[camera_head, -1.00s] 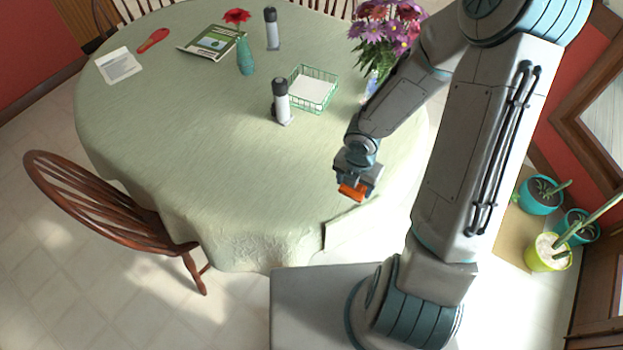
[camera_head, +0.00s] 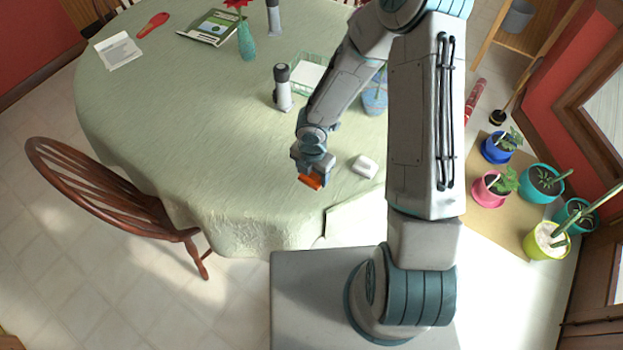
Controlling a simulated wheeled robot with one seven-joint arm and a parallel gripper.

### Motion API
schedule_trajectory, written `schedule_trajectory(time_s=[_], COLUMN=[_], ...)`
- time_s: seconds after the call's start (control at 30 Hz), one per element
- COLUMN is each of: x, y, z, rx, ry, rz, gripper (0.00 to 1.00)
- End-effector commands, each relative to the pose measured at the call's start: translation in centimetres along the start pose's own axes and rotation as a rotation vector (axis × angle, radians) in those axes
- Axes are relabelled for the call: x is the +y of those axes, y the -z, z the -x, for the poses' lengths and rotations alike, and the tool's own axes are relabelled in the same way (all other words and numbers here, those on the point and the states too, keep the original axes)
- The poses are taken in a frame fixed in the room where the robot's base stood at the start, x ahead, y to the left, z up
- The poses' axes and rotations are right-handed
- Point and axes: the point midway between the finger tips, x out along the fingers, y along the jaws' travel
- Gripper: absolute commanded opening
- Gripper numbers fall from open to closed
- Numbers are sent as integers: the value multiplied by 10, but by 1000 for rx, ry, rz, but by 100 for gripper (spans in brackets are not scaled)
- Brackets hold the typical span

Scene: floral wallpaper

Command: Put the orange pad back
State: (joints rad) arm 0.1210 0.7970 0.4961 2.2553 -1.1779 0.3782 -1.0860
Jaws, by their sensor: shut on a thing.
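The orange pad (camera_head: 311,181) is a small orange block held at the tip of my gripper (camera_head: 310,174). My gripper is shut on it and points down over the near right part of the round table (camera_head: 190,130). The pad looks a little above the green tablecloth; I cannot tell the exact height. A small white object (camera_head: 365,166) lies on the cloth to the right of my gripper. A green wire basket with white contents (camera_head: 308,76) stands farther back, partly hidden behind my arm.
A grey-and-black shaker (camera_head: 283,88) stands left of the basket. A teal vase (camera_head: 246,44), a book (camera_head: 214,28), a white paper (camera_head: 119,52) and a red object (camera_head: 153,24) are farther back. A wooden chair (camera_head: 95,200) is at left. The table's near left is clear.

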Motion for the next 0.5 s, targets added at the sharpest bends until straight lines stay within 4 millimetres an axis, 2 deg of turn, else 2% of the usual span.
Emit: schedule_trajectory(time_s=[0.3, 0.5], x=[2, 2], y=[1, 1], z=[-39, -41], rx=[0, -1], ry=[1, 1], rz=[3, 2], gripper=[45, 45])
